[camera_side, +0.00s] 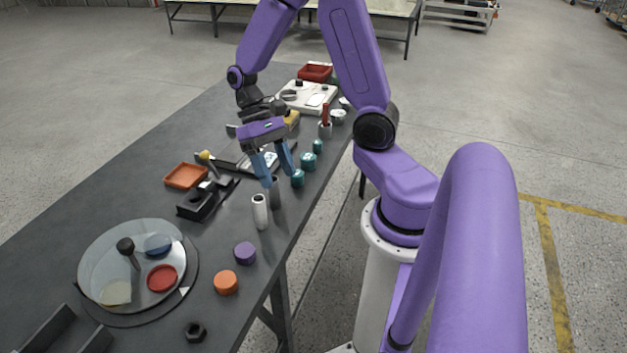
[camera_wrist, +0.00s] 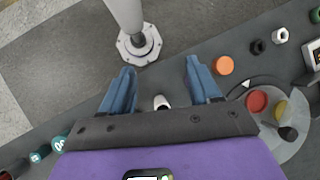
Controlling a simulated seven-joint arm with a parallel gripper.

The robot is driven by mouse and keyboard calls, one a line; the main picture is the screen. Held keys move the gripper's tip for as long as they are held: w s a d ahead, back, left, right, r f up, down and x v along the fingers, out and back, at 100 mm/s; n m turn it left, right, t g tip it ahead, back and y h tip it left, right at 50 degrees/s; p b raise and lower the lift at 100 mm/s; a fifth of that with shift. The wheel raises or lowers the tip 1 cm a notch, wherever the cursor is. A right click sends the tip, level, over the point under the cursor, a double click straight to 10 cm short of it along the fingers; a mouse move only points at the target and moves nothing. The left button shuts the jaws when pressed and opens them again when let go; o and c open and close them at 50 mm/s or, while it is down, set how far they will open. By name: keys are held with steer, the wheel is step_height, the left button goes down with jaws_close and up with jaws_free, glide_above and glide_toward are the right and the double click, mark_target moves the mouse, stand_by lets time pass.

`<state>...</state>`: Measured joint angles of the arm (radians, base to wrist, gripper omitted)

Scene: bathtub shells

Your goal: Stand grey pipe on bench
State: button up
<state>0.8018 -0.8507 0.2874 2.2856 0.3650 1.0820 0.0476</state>
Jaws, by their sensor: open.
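In the wrist view a pale pipe end (camera_wrist: 161,102) shows between the open fingers (camera_wrist: 160,88).
Teal pieces (camera_side: 308,161) stand beyond the gripper along the bench edge. A purple disc (camera_side: 245,253) and an orange disc (camera_side: 226,282) lie nearer. A round glass plate (camera_side: 105,260) with coloured discs is at the left. A black fixture (camera_side: 200,200) and an orange tray (camera_side: 186,176) stand left of the pipes.

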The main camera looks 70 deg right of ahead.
steer(key=s+a+r+n+t+h, duration=0.1)
steer(key=s+a+r+n+t, duration=0.2)
steer(key=n, duration=0.4)
steer(key=s+a+r+n+t+h, duration=0.2)
steer(key=s+a+r+n, duration=0.1)
steer(key=s+n, duration=0.5)
steer(key=shift+s+a+n+t, duration=0.15)
steer(key=shift+a+n+t, duration=0.2)
steer(key=shift+a, duration=0.55)
